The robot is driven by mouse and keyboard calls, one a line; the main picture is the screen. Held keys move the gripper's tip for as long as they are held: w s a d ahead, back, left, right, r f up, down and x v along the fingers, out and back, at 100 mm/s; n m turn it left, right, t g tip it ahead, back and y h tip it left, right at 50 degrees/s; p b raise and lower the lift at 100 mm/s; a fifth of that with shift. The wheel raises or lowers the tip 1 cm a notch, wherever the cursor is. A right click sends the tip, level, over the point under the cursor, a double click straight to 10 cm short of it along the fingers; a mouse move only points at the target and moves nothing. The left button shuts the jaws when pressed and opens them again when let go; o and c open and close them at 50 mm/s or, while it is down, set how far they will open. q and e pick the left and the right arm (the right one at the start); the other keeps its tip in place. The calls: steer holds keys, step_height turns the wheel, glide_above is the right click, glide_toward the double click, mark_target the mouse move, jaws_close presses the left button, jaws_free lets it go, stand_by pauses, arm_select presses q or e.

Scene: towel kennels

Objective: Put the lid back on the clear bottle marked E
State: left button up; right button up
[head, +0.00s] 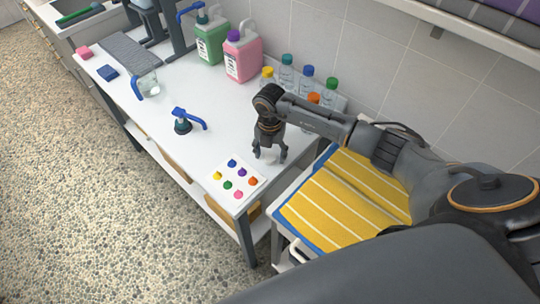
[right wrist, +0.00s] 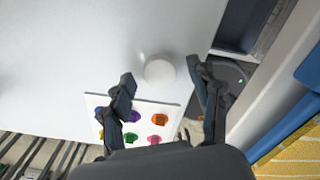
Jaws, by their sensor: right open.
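My right gripper (head: 270,156) points down over the white table near its front right corner, beside the card with coloured dots. It is open. In the right wrist view, a small round white piece (right wrist: 159,70), which looks like a lid, lies between and beyond the spread fingers (right wrist: 160,66); I cannot tell its height from the table. Several clear bottles with coloured caps stand along the wall, such as one with a teal cap (head: 287,75) and one with a blue cap (head: 306,84). My arm partly hides some. No letter E is legible. My left gripper is not in view.
The dot card (head: 221,182) lies at the table (head: 190,155) corner. A blue pump head (head: 184,118) stands mid-table. A clear jug (head: 150,84) and pink (head: 243,60) and green (head: 210,45) canisters stand farther back. Yellow striped towels (head: 340,195) lie right of the table.

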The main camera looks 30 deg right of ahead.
steer(key=shift+f, duration=0.25)
steer(key=c, duration=0.8)
steer(key=shift+r, duration=0.15)
steer(key=shift+r, duration=0.5)
steer(key=s+a+r+b, duration=0.1)
steer(key=s+a+r, duration=0.1)
steer(key=a+r, duration=0.2)
steer(key=s+a+r+b, duration=0.1)
steer(key=s+a+r, duration=0.2)
steer(key=a+r, duration=0.1)
steer(key=s+a+r+b, duration=0.1)
steer(key=s+a+r, duration=0.1)
steer(key=a+r, duration=0.1)
steer(key=shift+s+a+r+b, duration=0.15)
steer(key=shift+a+r+b, duration=0.25)
steer(key=shift+a, duration=0.1)
